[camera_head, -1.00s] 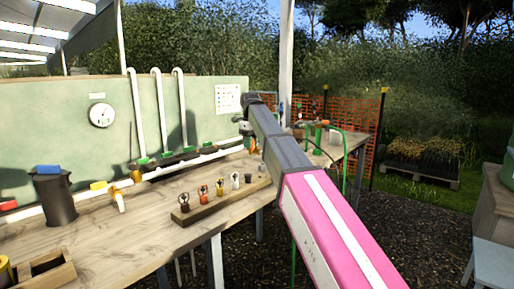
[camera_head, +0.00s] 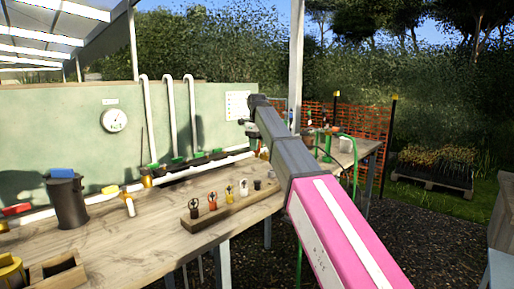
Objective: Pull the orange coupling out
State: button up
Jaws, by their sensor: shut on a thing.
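My gripper (camera_head: 251,137) is at the far end of my arm, over the back of the bench, pointing down. It is small in view and partly hidden by my arm link. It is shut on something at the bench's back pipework. A small orange part (camera_head: 264,153) shows just below it, against the arm's edge; this looks like the orange coupling, but the contact is too small to make out. A wooden rack (camera_head: 236,212) nearer on the bench holds several small coloured fittings, one of them orange-red (camera_head: 212,203).
The wooden bench (camera_head: 150,229) carries a dark pot (camera_head: 68,203), a wooden box (camera_head: 57,271) and white pipes (camera_head: 147,120) with green fittings along a green panel (camera_head: 60,120). A white post (camera_head: 297,60) stands behind my arm.

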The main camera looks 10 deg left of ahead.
jog(key=shift+r, duration=1.95)
